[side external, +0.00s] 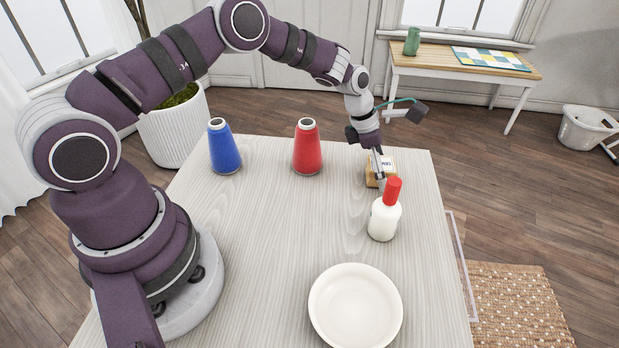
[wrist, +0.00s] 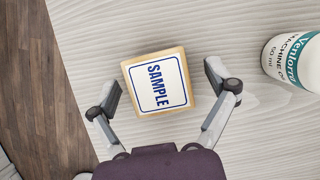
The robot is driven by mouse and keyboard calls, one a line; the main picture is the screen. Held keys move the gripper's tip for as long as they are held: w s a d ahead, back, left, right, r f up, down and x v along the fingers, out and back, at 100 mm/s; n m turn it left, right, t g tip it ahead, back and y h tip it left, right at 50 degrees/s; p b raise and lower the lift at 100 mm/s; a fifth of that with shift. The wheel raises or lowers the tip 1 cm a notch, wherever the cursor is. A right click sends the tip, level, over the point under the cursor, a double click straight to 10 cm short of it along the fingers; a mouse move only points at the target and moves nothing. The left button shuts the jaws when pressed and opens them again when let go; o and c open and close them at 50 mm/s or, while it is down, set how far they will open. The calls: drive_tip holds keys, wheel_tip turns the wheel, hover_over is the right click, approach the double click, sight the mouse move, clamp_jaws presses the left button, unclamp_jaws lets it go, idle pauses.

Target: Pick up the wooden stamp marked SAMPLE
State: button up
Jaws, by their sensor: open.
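The wooden stamp (wrist: 157,83) is a light wood block with a white top label reading SAMPLE in blue letters. In the wrist view it lies between the two open fingers of my gripper (wrist: 163,85), with a gap visible on each side. It sits slightly turned relative to the fingers. In the side view the stamp (side external: 388,163) is on the table near its far right edge, partly hidden by my gripper (side external: 378,170). I cannot tell the exact height of the fingertips over the table.
A white bottle with a red cap (side external: 384,215) stands close in front of the stamp; its labelled body (wrist: 292,60) shows at the right in the wrist view. A red thread cone (side external: 307,148), a blue cone (side external: 224,150) and a white bowl (side external: 355,308) stand on the table (side external: 270,230).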

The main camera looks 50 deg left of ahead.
drive_tip(key=c, duration=1.2)
drive_tip(key=shift+c, duration=0.2)
